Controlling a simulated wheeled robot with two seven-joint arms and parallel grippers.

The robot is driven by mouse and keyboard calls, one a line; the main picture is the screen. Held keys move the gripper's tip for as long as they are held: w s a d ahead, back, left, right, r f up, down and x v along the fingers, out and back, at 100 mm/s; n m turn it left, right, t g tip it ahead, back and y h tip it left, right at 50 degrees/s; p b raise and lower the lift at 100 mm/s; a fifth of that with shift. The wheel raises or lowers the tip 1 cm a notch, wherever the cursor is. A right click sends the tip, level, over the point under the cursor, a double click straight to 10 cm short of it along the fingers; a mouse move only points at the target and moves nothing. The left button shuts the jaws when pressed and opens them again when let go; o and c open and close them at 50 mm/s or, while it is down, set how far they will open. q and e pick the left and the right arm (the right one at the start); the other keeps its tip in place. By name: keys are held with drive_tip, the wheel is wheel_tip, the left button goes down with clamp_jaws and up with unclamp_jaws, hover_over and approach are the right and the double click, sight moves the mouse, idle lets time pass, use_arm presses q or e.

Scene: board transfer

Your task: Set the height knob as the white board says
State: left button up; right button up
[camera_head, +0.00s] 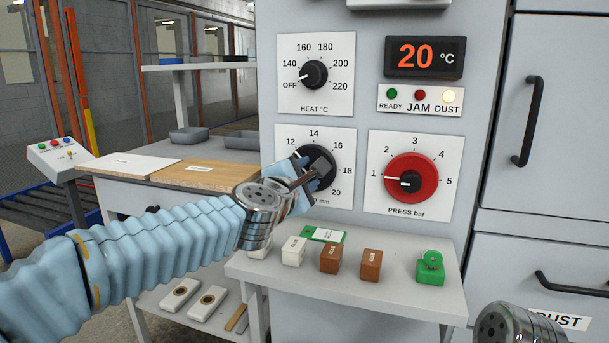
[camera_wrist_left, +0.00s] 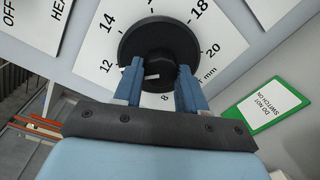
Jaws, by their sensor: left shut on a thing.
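The height knob (camera_head: 321,156) is a black dial on a white plate marked in mm, left of the red press knob. My left gripper (camera_head: 303,175) is shut on it. In the left wrist view the two blue fingers (camera_wrist_left: 160,72) grip the hub of the knob (camera_wrist_left: 158,38) from both sides. A small pale mark shows on the hub, but the set value cannot be read clearly. A white board (camera_head: 137,165) lies on the table at left; its small writing is unreadable. My right gripper is out of view; only part of that wrist shows at lower right.
The heat knob (camera_head: 314,74) points near OFF, and the red press knob (camera_head: 411,178) near 1. The display (camera_head: 425,57) reads 20 °C; the DUST lamp is lit. A shelf (camera_head: 390,297) below holds several blocks and a green lock-like object (camera_head: 431,268). A brown board (camera_head: 206,175) lies beside the white one.

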use_arm(q)
drive_tip(key=o, duration=1.1)
drive_tip(key=shift+c, duration=0.2)
drive_tip(key=v, duration=1.4)
